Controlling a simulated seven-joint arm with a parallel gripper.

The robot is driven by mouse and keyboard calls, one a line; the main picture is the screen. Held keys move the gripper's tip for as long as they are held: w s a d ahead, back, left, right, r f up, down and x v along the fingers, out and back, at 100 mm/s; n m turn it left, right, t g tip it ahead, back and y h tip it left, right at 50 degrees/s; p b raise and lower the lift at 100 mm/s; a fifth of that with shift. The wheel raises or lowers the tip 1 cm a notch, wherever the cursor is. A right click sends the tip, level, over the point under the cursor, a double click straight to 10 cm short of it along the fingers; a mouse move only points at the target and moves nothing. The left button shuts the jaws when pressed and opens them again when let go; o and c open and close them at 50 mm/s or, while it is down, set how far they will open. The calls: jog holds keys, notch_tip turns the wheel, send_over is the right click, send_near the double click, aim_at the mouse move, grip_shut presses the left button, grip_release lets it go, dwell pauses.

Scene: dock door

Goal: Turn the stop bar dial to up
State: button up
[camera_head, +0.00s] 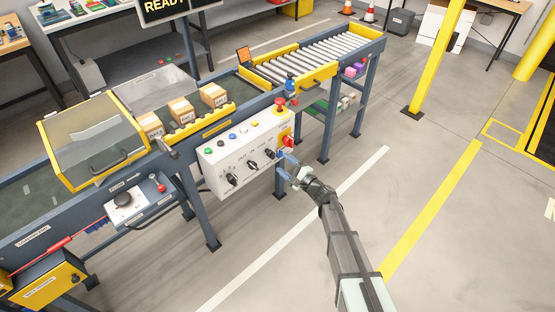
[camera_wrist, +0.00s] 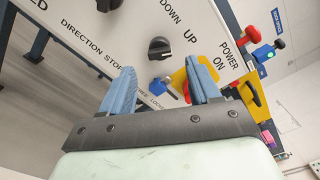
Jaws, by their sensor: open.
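The stop bar dial (camera_wrist: 160,48) is a round black knob on the white control panel (camera_head: 222,160), with DOWN and UP printed beside it. In the head view I take it to be the right-hand black knob (camera_head: 269,153). Its exact pointer direction is too small to tell. My gripper (camera_wrist: 162,78) has blue fingers standing apart, with nothing between them. In the wrist view the dial shows just beyond the fingertips, and I see no contact. In the head view my gripper (camera_head: 286,162) is at the panel's right end. The left finger hides part of the STOP label.
Another black dial (camera_wrist: 108,4) sits beside the stop bar dial. A small blue-handled switch (camera_wrist: 164,87) is close to the fingers. A yellow plate (camera_wrist: 180,80) is partly behind the right finger. A red emergency button (camera_head: 279,103) rises above the panel.

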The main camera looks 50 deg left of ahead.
jog(key=d, duration=0.6)
jog(key=shift+d, duration=0.25)
dwell(0.3)
